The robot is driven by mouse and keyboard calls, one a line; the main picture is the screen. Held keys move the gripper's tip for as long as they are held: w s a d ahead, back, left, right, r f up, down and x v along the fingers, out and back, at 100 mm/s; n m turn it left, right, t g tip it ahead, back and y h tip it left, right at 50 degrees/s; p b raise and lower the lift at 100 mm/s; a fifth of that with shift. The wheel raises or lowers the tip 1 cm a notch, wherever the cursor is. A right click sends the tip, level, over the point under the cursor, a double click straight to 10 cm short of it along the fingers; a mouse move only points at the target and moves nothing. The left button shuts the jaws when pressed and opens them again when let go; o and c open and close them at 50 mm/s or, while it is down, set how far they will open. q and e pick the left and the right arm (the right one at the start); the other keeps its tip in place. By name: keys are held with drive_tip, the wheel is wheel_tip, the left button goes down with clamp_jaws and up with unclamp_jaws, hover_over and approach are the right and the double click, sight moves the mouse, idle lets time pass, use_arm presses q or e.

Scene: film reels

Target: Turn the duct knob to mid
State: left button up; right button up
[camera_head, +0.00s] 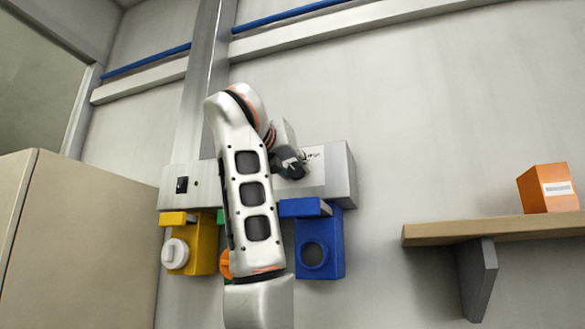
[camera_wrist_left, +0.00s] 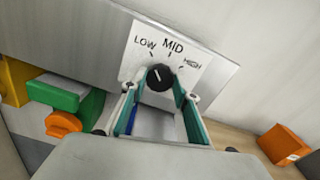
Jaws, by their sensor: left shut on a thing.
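The black duct knob (camera_wrist_left: 160,77) sits on a white label marked LOW, MID and HIGH in the left wrist view. Its pale pointer line leans up and left, towards the LOW side. My left gripper (camera_wrist_left: 156,89) has its teal-padded fingers on both sides of the knob and is shut on it. In the head view, my left gripper (camera_head: 292,168) is at the label (camera_head: 315,166) on the grey metal duct (camera_head: 344,178). The knob cannot be made out in that view. My right gripper is not in view.
A yellow box (camera_head: 206,245) with a white dial and a blue box (camera_head: 334,243) hang below the duct. A green box (camera_wrist_left: 60,96) with an orange knob is partly hidden behind my arm. An orange box (camera_head: 548,188) stands on the wooden shelf (camera_head: 450,235) at right.

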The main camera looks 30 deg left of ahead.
use_arm(q)
drive_tip(key=m+b, duration=0.1)
drive_tip(key=m, duration=0.1)
drive_tip(key=shift+m, duration=0.4)
drive_tip(key=shift+m+b, duration=0.5)
drive_tip(key=shift+m, duration=1.4)
drive_tip(key=shift+m+b, duration=0.4)
drive_tip(key=shift+m, duration=0.2)
drive_tip(key=shift+r+m, duration=0.1)
drive_tip(key=shift+m, duration=0.4)
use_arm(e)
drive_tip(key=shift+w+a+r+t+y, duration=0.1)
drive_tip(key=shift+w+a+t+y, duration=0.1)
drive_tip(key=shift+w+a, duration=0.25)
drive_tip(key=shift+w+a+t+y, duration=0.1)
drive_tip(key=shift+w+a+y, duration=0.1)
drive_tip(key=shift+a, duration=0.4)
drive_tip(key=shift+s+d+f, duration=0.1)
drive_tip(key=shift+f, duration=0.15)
